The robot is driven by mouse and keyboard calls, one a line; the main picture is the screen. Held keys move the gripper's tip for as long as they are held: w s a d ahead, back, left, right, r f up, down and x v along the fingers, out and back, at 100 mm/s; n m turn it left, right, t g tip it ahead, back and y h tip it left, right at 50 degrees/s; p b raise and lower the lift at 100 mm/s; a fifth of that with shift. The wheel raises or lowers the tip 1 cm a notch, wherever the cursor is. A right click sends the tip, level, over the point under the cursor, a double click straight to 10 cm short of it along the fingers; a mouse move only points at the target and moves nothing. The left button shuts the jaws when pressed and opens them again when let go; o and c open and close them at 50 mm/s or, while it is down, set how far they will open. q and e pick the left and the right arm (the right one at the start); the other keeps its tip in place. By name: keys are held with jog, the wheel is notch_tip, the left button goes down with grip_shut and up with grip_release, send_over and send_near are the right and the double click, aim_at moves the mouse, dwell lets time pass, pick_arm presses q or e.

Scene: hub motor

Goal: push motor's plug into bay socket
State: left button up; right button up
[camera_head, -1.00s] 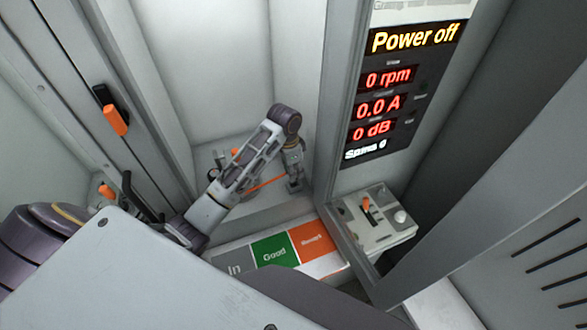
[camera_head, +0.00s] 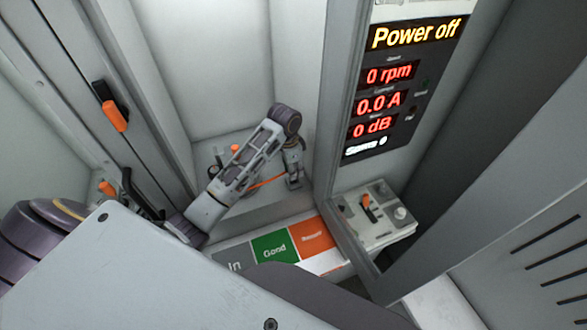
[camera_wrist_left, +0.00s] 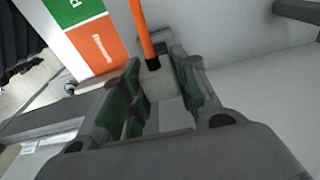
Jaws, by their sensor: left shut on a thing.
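The motor's orange cable (camera_head: 266,183) runs across the bay floor to my left gripper (camera_head: 294,183). In the left wrist view the cable (camera_wrist_left: 143,25) ends in a black sleeve (camera_wrist_left: 153,65) at a grey plug (camera_wrist_left: 168,84) between the green finger pads. My left gripper (camera_wrist_left: 165,90) is shut on this plug, low near the bay's right wall. The motor in the bay is mostly hidden behind my left arm; an orange knob (camera_head: 235,148) shows there. I cannot make out the socket or whether the plug touches it. My right gripper is not in view.
A strip with In, Good (camera_head: 275,248) and orange (camera_head: 312,236) fields lies in front of the bay. A control box with a lever (camera_head: 375,228) stands right of the bay post. The display panel (camera_head: 410,85) reads "Power off". An orange-handled latch (camera_head: 115,116) is on the left frame.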

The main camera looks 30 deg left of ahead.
pick_arm(q)
jog(key=shift+f+p, duration=0.3)
jog(key=shift+f, duration=1.15)
dwell(3.0)
jog(key=shift+o, duration=0.2)
jog(key=shift+w+d, duration=0.1)
dwell(3.2)
